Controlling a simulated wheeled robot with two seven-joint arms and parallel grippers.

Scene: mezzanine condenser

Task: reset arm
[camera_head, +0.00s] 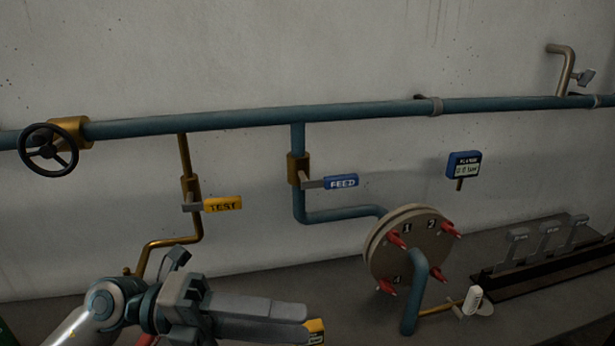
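My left gripper (304,322) comes in from the lower left, with its grey fingers pointing right, low in the head view. The fingers overlap in this view, so I cannot tell whether they are open or shut. A yellow piece with dark marks (317,327) shows just past the fingertips, mostly hidden; I cannot tell whether they touch it. My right gripper is out of view.
A teal pipe (360,110) runs along the wall with a black handwheel (48,148), a yellow TEST handle (222,204) and a blue FEED handle (341,182). A round flange (436,248) with red-handled clamps stands right of my gripper. A blue gauge (463,164) hangs right. Grey levers (548,238) stand far right.

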